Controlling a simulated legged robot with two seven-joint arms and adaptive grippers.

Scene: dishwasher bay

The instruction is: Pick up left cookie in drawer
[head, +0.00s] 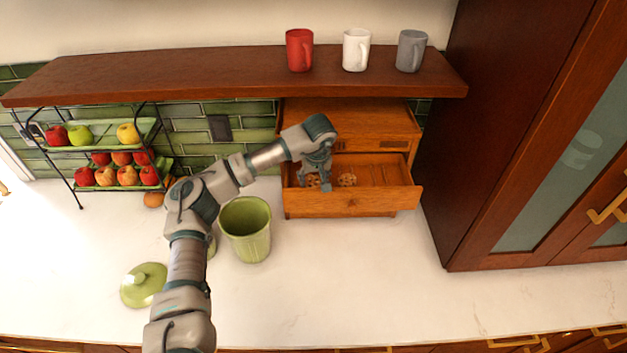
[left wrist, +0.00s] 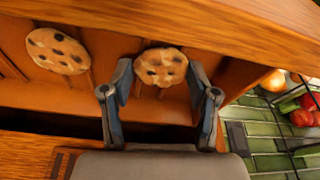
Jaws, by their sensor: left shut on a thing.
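Two round chocolate-chip cookies are in the open wooden drawer (head: 350,207). My left gripper (head: 318,184) reaches down into the drawer at the left cookie (head: 311,180), which it partly covers. In the left wrist view my left gripper (left wrist: 160,92) has one finger on each side of the left cookie (left wrist: 161,66) and is shut on it. The cookie is still inside the drawer; I cannot tell whether it is clear of the drawer floor. The right cookie (head: 347,180) lies apart in the drawer and shows in the left wrist view (left wrist: 58,51). My right gripper is not in view.
A fruit rack (head: 106,155) is at left. A shelf (head: 230,78) with three mugs overhangs the drawer. A tall cabinet (head: 500,150) is at right.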

